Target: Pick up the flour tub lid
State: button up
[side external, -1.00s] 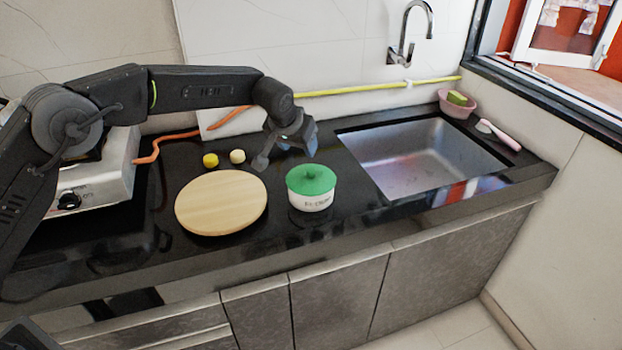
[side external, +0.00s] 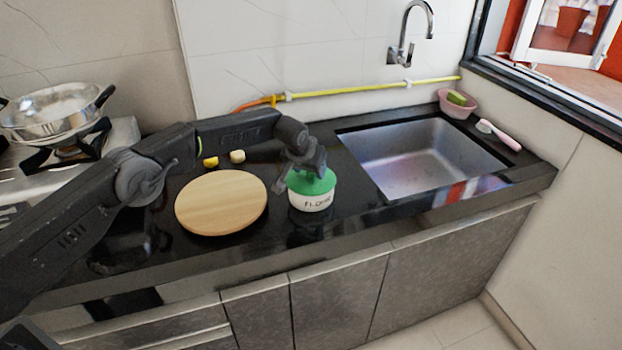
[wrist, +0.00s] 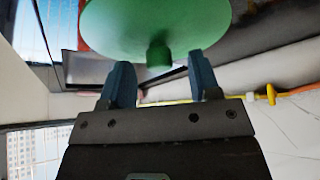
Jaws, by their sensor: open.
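The green flour tub lid (side external: 318,185) sits on the white flour tub (side external: 312,203), which stands on the black counter left of the sink. In the wrist view the lid (wrist: 155,20) fills the top, with its small green knob (wrist: 159,54) pointing toward my gripper. My gripper (side external: 300,178) is at the lid's left and upper side and partly hides it. In the wrist view my gripper's (wrist: 160,75) two blue fingers are apart and empty, one on each side of the knob's line. Whether they touch the lid cannot be told.
A round wooden board (side external: 221,203) lies left of the tub, with two small yellowish pieces (side external: 211,161) (side external: 237,156) behind it. A steel pan (side external: 55,112) sits on the stove at far left. The sink (side external: 415,160) is right of the tub; a yellow hose (side external: 350,89) runs along the wall.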

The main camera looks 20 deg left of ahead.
jog(key=shift+w+f, duration=0.15)
jog(key=shift+f, duration=0.2)
jog(key=shift+c, duration=0.3)
jog(key=c, duration=1)
jog(key=shift+o, duration=0.2)
jog(key=shift+r, duration=0.15)
